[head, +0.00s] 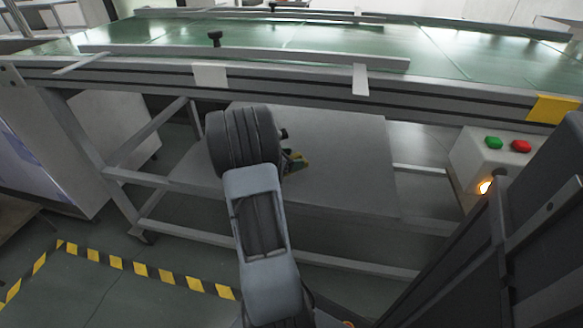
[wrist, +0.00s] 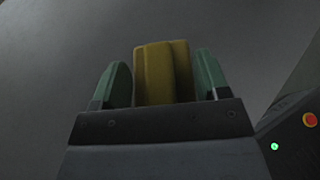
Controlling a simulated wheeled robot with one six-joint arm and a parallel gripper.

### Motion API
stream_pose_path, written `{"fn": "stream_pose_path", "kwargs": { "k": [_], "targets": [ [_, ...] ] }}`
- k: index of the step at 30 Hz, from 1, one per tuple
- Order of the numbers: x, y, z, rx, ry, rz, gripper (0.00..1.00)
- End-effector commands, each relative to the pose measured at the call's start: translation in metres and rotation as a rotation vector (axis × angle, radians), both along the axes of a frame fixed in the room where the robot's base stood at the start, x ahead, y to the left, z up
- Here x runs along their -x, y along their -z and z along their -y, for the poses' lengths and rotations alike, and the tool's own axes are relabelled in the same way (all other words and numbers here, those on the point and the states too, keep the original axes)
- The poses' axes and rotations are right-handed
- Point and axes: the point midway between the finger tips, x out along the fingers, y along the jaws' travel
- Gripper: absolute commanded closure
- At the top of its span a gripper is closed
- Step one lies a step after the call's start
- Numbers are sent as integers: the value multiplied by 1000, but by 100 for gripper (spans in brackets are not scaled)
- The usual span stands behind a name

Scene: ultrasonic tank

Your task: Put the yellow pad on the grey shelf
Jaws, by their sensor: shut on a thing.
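The yellow pad (wrist: 163,75) sits upright between the two green fingers of my gripper (wrist: 164,80) in the wrist view. My gripper is shut on it. In the head view my gripper (head: 294,160) is small and partly hidden behind my wrist, and a bit of the yellow pad (head: 301,164) shows there. The grey shelf (head: 345,150) is the flat plate under the conveyor, and my gripper is over its middle in the head view. Grey surface fills most of the wrist view. I cannot tell whether the pad touches the shelf.
The green conveyor (head: 480,60) and its side rail (head: 300,82) run above the shelf. A button box (head: 490,165) with green and red buttons and a lit orange lamp is at the right. A yellow patch (head: 552,108) is on the rail. The shelf's right part is clear.

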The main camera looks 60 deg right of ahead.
Motion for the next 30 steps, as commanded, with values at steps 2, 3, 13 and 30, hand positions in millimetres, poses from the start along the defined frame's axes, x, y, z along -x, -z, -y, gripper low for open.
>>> {"fn": "stream_pose_path", "kwargs": {
  "k": [2,3,13,30],
  "targets": [
    [-2,13,3,-1,0,-2,55],
    [-1,19,3,-1,0,-2,55],
    [-2,34,2,0,0,0,55],
    [-2,37,2,0,0,0,6]
  ]
}}
